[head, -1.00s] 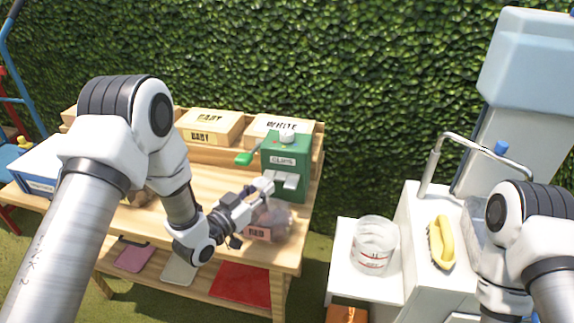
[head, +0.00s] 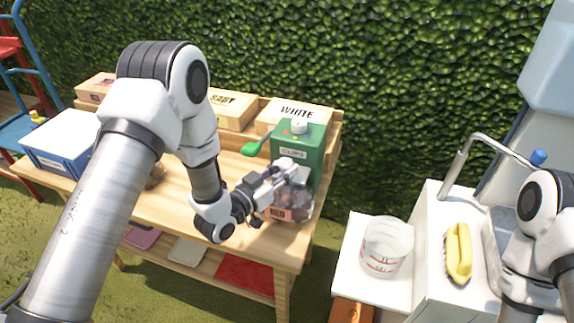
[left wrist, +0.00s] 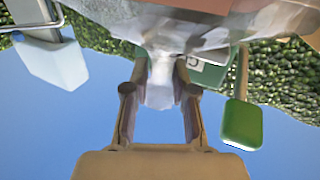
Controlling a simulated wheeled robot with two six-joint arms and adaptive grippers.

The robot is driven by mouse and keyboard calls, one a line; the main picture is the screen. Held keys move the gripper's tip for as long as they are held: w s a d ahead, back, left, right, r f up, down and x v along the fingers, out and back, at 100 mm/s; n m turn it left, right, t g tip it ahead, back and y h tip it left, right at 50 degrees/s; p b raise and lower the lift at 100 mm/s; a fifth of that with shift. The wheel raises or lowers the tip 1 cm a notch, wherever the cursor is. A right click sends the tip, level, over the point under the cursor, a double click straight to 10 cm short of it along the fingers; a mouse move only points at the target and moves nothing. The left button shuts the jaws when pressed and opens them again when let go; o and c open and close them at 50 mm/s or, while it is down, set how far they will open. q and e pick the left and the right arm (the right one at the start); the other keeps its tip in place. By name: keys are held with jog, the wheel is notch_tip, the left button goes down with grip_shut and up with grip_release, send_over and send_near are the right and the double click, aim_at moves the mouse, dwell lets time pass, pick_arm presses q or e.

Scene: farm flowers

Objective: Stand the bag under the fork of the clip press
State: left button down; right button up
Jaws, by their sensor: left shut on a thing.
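The clip press (head: 300,147) is a green box marked CLIPS, with a green lever, at the right end of the wooden bench. The clear bag (head: 294,203) has a reddish label and dark contents. It is upright right in front of the press, low over the bench top; I cannot tell if it touches the wood. My left gripper (head: 284,172) is shut on the bag's gathered neck, also in the left wrist view (left wrist: 162,75). The press's fork is hidden behind the gripper and bag. My right gripper is out of view; only that arm shows at the right edge.
Wooden boxes, one marked WHITE (head: 296,112), stand along the bench's back. A blue and white bin (head: 62,143) is at the bench's left end. To the right are a clear measuring jug (head: 386,247), a yellow brush (head: 458,252) and a sink tap (head: 470,150).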

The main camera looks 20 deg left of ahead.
pick_arm(q)
jog(key=shift+r, duration=0.1)
jog(key=c, duration=0.9)
grip_release()
jog(key=shift+f, duration=0.25)
jog(key=shift+c, duration=0.2)
jog(key=shift+r, duration=0.1)
jog(key=shift+s+r, duration=0.1)
jog(key=shift+r, duration=0.1)
jog(key=b+v, duration=0.2)
jog(key=v, duration=1)
